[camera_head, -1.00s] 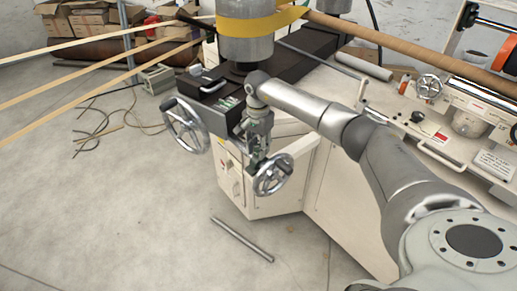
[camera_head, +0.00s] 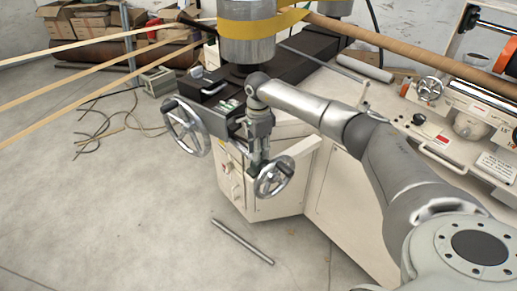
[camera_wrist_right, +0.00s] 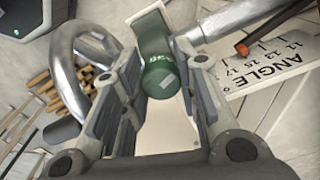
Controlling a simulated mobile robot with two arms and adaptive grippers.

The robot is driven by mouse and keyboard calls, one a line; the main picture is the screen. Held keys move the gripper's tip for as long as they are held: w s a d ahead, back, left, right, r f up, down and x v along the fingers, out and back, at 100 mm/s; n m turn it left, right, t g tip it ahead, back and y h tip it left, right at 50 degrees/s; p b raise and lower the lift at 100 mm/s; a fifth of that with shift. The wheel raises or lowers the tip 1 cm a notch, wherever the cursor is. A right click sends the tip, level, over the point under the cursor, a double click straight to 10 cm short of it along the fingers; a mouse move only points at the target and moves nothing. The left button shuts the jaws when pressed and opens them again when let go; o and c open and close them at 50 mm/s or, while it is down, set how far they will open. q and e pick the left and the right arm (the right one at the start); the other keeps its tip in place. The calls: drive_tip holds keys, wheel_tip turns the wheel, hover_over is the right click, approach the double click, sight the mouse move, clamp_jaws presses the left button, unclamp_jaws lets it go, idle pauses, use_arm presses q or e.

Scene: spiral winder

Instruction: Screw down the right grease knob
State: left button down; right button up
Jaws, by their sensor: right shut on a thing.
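The right grease knob is a dark green cylinder with pale lettering (camera_wrist_right: 162,76), seen in the right wrist view between my finger pads. My right gripper (camera_wrist_right: 161,72) is shut on it, with one finger on each side. In the head view my right gripper (camera_head: 258,155) points down at the front of the machine, behind the upper part of a handwheel. The knob is hidden there by the gripper. My left gripper is in neither view.
A chrome handwheel (camera_head: 274,177) stands close below the right gripper, and a larger one (camera_head: 186,127) is to its left. An angle scale plate (camera_wrist_right: 270,62) lies to the right in the wrist view. A metal rod (camera_head: 242,241) lies on the clear floor.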

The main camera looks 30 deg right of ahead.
idle(0.4)
drive_tip(key=o, duration=1)
wheel_tip(320, 180, up, 12)
